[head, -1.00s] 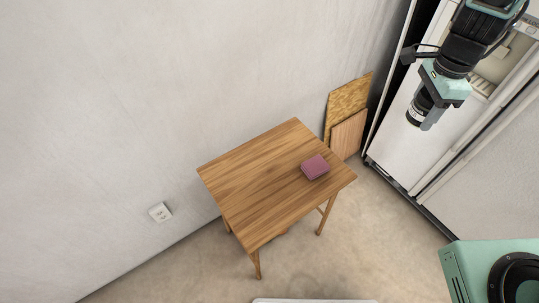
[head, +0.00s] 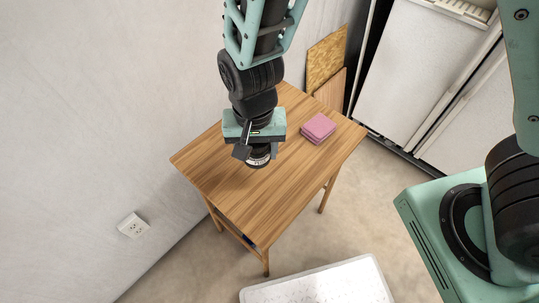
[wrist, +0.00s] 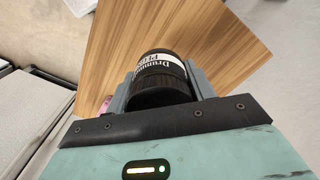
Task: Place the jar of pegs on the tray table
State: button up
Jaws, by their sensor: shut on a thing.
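The jar of pegs, dark with a white printed label, shows in the wrist view (wrist: 160,77) between the fingers of my gripper (wrist: 160,88). In the head view the jar (head: 260,158) hangs below my gripper (head: 258,152), which is shut on it. The wooden tray table (head: 245,200) lies beneath the jar in the head view. It also fills the upper part of the wrist view (wrist: 225,45). The jar seems to be above the table top; the gap between them is hard to tell.
A stack of pink square items (head: 319,128) sits on the table's right side. Wooden boards (head: 326,60) lean on the wall behind. A white fridge-like cabinet (head: 410,60) stands at the right. A white speckled panel (head: 320,283) lies in front. The table's near part is clear.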

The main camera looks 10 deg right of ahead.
aim_at(259, 181)
notch_tip(259, 181, down, 10)
jog(key=shift+r+b, duration=0.2)
jog(key=shift+b, duration=0.65)
jog(key=shift+f, duration=0.15)
jog(key=o, duration=1.2)
jog(key=shift+o, duration=0.2)
notch_tip(259, 181, up, 12)
jog(key=p, duration=0.2)
jog(key=shift+r+p, duration=0.25)
jog(key=shift+p, duration=0.05)
jog(key=s+d+r+n, duration=0.8)
jog(key=s+r, duration=0.3)
jog(key=r, duration=0.2)
jog(key=shift+r+n+y, duration=0.2)
jog(key=shift+n+y, duration=0.1)
jog(key=shift+n, duration=0.6)
